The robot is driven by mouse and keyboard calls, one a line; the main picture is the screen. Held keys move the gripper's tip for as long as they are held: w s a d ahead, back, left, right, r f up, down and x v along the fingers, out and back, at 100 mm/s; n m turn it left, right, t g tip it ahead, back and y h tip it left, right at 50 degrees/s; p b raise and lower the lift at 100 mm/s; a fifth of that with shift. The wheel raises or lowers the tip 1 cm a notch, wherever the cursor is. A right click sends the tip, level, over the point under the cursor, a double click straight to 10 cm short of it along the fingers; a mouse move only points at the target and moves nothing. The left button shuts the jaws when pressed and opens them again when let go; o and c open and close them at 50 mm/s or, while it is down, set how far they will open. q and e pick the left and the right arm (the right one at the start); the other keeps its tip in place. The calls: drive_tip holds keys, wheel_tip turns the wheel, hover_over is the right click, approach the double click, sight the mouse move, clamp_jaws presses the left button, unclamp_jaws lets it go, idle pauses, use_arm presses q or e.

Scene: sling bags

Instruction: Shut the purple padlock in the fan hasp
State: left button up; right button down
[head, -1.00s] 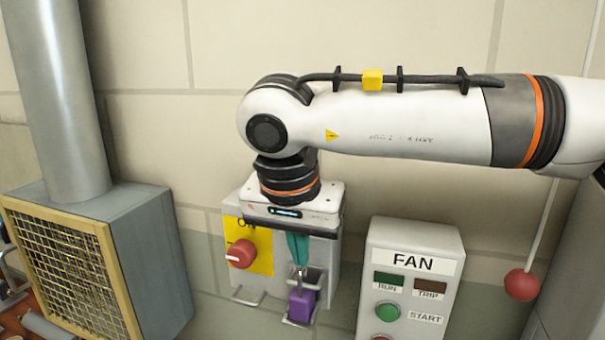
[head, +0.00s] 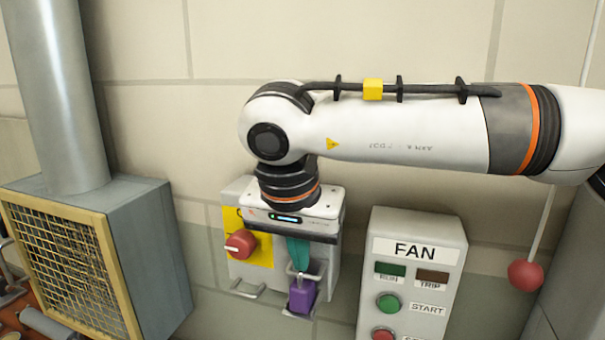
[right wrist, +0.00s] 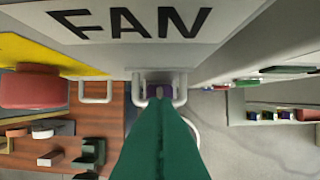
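The purple padlock (head: 302,295) hangs at the hasp on the lower front of the grey fan switch box (head: 238,275). It also shows in the right wrist view, where a small purple patch (right wrist: 158,89) sits just beyond the fingertips. A pale metal loop (head: 312,275) crosses at the top of the padlock body. My right gripper (head: 299,268) points down from above, its teal fingers together, tips at the padlock's top. It also shows in the right wrist view (right wrist: 158,98). The fingers hide most of the shackle; I cannot tell whether it is latched. My left gripper is out of view.
A red rotary knob (head: 240,244) on a yellow plate and a metal handle (head: 248,290) are left of the padlock. The FAN control panel (head: 455,240) stands close on the right. A grilled duct box (head: 150,255) stands farther left.

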wheel_tip(320, 180, up, 7)
drive_tip(key=p, duration=0.5)
